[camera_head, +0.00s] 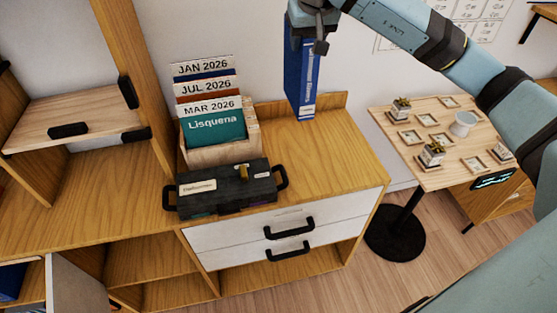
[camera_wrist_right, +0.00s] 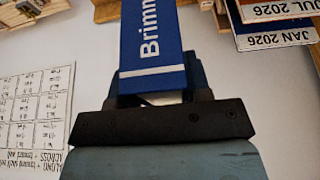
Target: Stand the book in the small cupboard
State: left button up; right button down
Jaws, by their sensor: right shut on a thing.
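A blue book (camera_head: 302,75) with a white label band hangs upright from my right gripper (camera_head: 320,22), which is shut on its upper end. Its lower end shows over the back of the wooden cabinet top; I cannot tell whether it touches. In the right wrist view the blue spine (camera_wrist_right: 152,40) reads "Brimm..." and sits between the fingers (camera_wrist_right: 160,98). At the lower left, a low compartment has a grey-white door (camera_head: 80,287) standing open and a blue thing (camera_head: 12,282) inside; I cannot tell whether this is the small cupboard. My left gripper is out of view.
On the cabinet top (camera_head: 325,150) stand a wooden file box (camera_head: 215,154) with dated cards and a black case (camera_head: 228,188). The top's right part is clear. A small table (camera_head: 425,178) with pots and tiles stands right. A tall wooden post (camera_head: 140,70) rises left.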

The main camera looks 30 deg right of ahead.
aim_at(302, 111)
notch_tip(302, 111, down, 20)
jog(key=shift+w+d+r+p, duration=0.1)
jog(key=shift+d+r+p, duration=0.05)
jog(key=shift+p, duration=0.35)
jog(key=c, duration=0.6)
grip_release()
jog(key=shift+o, duration=0.2)
